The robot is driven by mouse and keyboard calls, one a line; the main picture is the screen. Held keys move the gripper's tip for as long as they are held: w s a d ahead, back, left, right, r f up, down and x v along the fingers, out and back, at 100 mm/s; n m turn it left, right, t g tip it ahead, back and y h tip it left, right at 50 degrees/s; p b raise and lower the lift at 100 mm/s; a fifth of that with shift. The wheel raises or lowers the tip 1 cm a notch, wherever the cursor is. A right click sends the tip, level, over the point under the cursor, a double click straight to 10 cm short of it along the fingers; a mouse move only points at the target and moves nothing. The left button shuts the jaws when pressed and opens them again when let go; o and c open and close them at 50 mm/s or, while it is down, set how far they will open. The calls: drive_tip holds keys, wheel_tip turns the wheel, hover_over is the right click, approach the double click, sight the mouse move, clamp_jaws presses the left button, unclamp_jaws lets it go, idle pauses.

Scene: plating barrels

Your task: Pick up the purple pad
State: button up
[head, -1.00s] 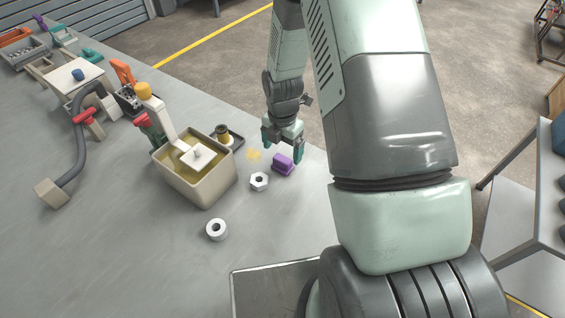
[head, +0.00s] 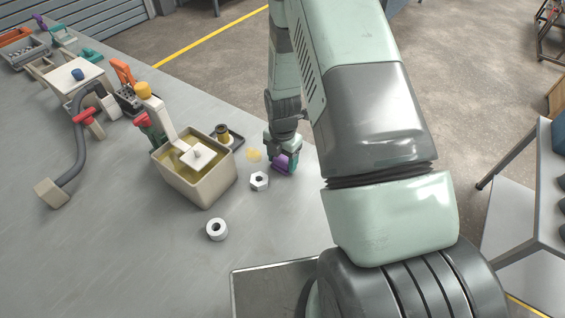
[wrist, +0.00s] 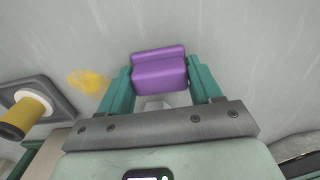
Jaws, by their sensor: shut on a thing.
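The purple pad (head: 281,163) is a small stepped block near the table's right edge in the head view. It also shows in the wrist view (wrist: 159,72), between the two teal fingers. My gripper (head: 283,166) points down at the table and is shut on the pad, with a finger on either side in the wrist view (wrist: 160,88). The gripper hides part of the pad in the head view. I cannot tell whether the pad still touches the table.
A white hex nut (head: 259,181) lies just left of the gripper, and a white ring (head: 217,229) lies nearer. A beige tank (head: 197,187) of yellowish liquid stands further left. A yellow stain (head: 254,155) and a spool on a dark tray (wrist: 32,108) are close by.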

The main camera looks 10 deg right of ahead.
sight(282, 158)
drive_tip(key=shift+r, duration=0.1)
drive_tip(key=shift+c, duration=0.4)
wheel_tip(282, 158, up, 10)
drive_tip(key=shift+f, duration=0.1)
